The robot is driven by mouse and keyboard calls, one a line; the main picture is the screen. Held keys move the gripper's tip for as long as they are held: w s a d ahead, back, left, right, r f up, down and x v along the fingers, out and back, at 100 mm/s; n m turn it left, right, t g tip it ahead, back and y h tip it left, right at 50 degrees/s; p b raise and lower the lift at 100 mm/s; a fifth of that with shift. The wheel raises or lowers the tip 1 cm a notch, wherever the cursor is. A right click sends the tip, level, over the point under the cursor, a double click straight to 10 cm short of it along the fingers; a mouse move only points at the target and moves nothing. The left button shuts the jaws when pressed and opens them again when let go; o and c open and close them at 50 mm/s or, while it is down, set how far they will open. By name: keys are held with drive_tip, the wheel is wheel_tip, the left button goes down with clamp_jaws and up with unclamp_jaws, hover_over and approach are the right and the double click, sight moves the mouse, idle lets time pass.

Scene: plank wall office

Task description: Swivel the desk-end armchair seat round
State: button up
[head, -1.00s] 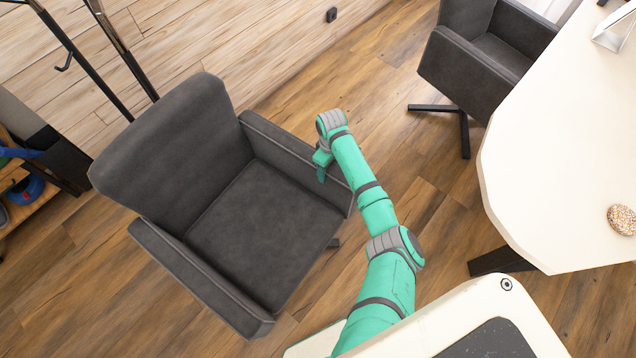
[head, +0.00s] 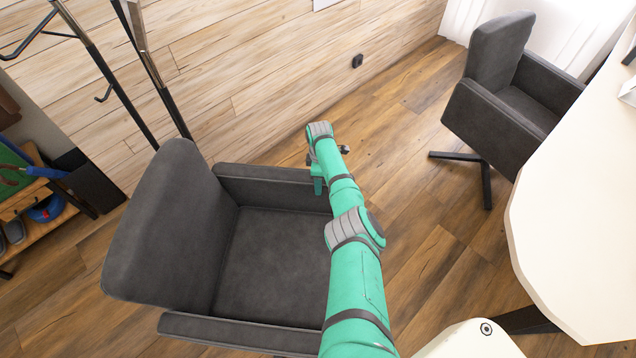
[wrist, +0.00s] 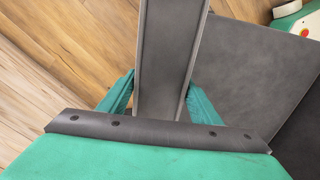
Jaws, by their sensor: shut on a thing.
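The dark grey armchair (head: 270,262) stands at the left in the head view, its backrest (head: 165,235) at the left and its seat facing right. My gripper (head: 318,185) is at the front end of its far armrest (head: 262,178). In the wrist view the armrest (wrist: 168,60) runs between the two green fingers of my gripper (wrist: 158,98), one on each side. The gripper is shut on the armrest. My arm hides the seat's front edge and part of the near armrest (head: 235,330). The chair's foot is hidden.
A second grey armchair (head: 510,100) stands at the upper right beside the white desk (head: 575,240). A black coat stand (head: 95,75) is behind the held chair, near the plank wall (head: 260,60). A low shelf (head: 45,225) is at the left. Wooden floor (head: 420,240) is clear between chair and desk.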

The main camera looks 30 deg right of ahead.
drive_tip(key=shift+w+a, duration=0.2)
drive_tip(key=shift+d, duration=0.1)
drive_tip(key=o, duration=1.5)
drive_tip(key=shift+s, duration=0.1)
drive_tip(key=shift+r, duration=0.1)
wheel_tip(320, 180, up, 11)
drive_tip(key=shift+d+f, duration=0.1)
drive_tip(key=shift+f, duration=0.05)
drive_tip(key=shift+s+d, duration=0.1)
